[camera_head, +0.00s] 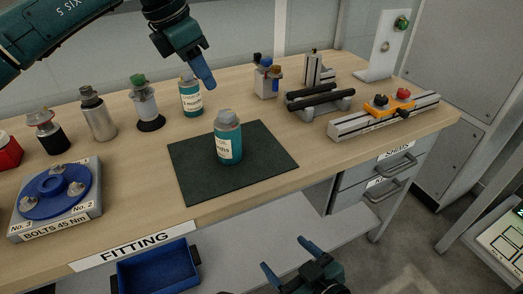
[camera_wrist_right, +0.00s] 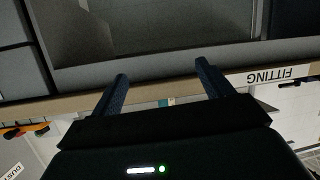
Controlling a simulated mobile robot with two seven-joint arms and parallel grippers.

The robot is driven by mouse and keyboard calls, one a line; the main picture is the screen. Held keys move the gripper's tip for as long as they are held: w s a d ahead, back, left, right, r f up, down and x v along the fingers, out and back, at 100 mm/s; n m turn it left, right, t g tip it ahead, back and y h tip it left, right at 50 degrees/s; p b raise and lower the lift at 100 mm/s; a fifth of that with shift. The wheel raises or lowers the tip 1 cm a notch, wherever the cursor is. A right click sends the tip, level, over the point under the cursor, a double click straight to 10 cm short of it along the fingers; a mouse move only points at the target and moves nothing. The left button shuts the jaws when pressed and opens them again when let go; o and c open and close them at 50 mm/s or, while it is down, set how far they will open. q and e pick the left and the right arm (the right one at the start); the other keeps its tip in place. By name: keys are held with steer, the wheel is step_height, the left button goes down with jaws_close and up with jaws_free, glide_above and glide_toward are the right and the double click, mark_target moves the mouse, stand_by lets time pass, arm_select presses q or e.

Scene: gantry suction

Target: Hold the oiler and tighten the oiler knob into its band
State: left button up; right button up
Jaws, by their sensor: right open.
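A teal bottle (camera_head: 228,143) with a grey cap and white label stands upright on the dark mat (camera_head: 265,157). In the back row, a clear-bodied item with a green top (camera_head: 145,103) stands on a black base. I cannot tell for certain which of these is the oiler; no band can be made out. My left gripper (camera_head: 207,84) hangs above the back of the table, near a second teal bottle (camera_head: 191,100); its fingers overlap, so its opening is unclear. My right gripper (camera_head: 288,257) is open and empty in front of the table; the right wrist view shows its spread fingers (camera_wrist_right: 160,78).
A metal flask (camera_head: 98,114) and a red-topped dark jar (camera_head: 48,136) stand at the left. A blue flanged bolt fixture (camera_head: 55,193) is at the front left. A blue bin (camera_head: 158,271) sits below the front edge. A rail fixture (camera_head: 382,118) is at the right.

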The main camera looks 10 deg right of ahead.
steer(key=w+a+r+n+y, duration=0.35)
steer(key=r+n, duration=0.35)
steer(key=n, duration=0.3)
steer(key=w+a+r+n+y, duration=0.4)
steer(key=r+n, duration=0.3)
steer(key=n, duration=0.4)
steer(key=n+t+h, duration=0.1)
steer(key=n+h, duration=0.1)
steer(key=n, duration=1.5)
glide_toward(228, 140)
steer(key=f, duration=0.1)
steer(key=d+f, duration=0.1)
steer(key=shift+w+d+f, duration=0.2)
steer(key=shift+d+f, duration=0.05)
steer(key=shift+d, duration=0.1)
steer(key=shift+w, duration=0.25)
steer(key=x, duration=1.2)
steer(key=shift+w+a, duration=0.2)
steer(key=shift+w, duration=0.1)
steer(key=c, duration=0.3)
steer(key=shift+c, duration=0.2)
